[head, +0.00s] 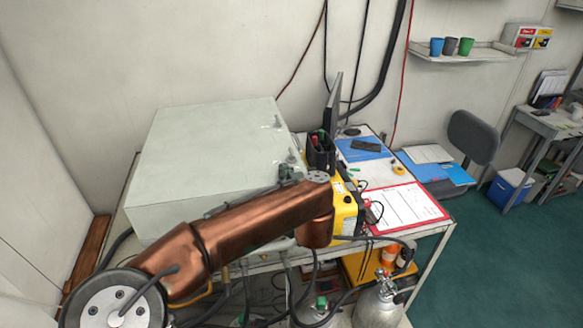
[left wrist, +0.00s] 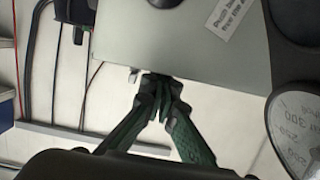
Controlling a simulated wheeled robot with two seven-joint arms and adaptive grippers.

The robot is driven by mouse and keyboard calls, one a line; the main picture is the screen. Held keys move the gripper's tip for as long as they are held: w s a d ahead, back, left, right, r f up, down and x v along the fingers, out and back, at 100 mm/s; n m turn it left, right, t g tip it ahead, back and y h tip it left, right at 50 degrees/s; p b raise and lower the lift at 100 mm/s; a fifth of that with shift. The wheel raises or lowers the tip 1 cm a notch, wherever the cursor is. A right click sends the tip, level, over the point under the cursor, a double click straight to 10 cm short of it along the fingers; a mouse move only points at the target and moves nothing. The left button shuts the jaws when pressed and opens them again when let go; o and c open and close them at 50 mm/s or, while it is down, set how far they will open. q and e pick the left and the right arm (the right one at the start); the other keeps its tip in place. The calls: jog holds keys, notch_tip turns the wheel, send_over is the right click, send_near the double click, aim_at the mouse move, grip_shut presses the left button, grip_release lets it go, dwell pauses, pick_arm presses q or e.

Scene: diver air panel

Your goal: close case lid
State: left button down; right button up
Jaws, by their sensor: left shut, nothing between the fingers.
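A large pale grey-green case (head: 205,150) stands on the left part of the table, its broad flat top facing up. Small fittings show along its right edge. I cannot tell from here how the lid sits at the front, because my copper left arm crosses in front of it. In the left wrist view, my left gripper (left wrist: 163,84) has its green fingers together and empty. The tips are at the edge of a grey panel (left wrist: 205,50) with a printed label and a black knob; contact cannot be told. In the head view, the fingers are hard to make out. My right gripper is not seen.
A round gauge (left wrist: 297,128) is at the right of the left wrist view. In the head view, a yellow device (head: 345,210), a pen holder (head: 320,152) and a red-edged sheet (head: 402,208) are right of the case. Cylinders (head: 378,305) and hoses are below.

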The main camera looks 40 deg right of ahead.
pick_arm(q)
jog(key=shift+s+f, duration=0.35)
jog(key=shift+f, duration=0.5)
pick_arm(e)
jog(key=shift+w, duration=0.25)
pick_arm(q)
jog(key=r+p, duration=0.1)
jog(key=r, duration=0.1)
jog(key=r+p, duration=0.1)
jog(key=r, duration=0.1)
jog(key=r+p, duration=0.1)
jog(key=shift+w+d+r, duration=0.1)
jog(key=shift+w+r, duration=0.15)
jog(key=shift+r, duration=0.15)
jog(key=v, duration=1)
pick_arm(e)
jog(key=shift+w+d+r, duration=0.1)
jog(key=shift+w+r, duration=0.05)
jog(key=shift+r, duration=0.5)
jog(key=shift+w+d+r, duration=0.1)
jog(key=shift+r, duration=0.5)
pick_arm(q)
jog(key=shift+w, duration=0.1)
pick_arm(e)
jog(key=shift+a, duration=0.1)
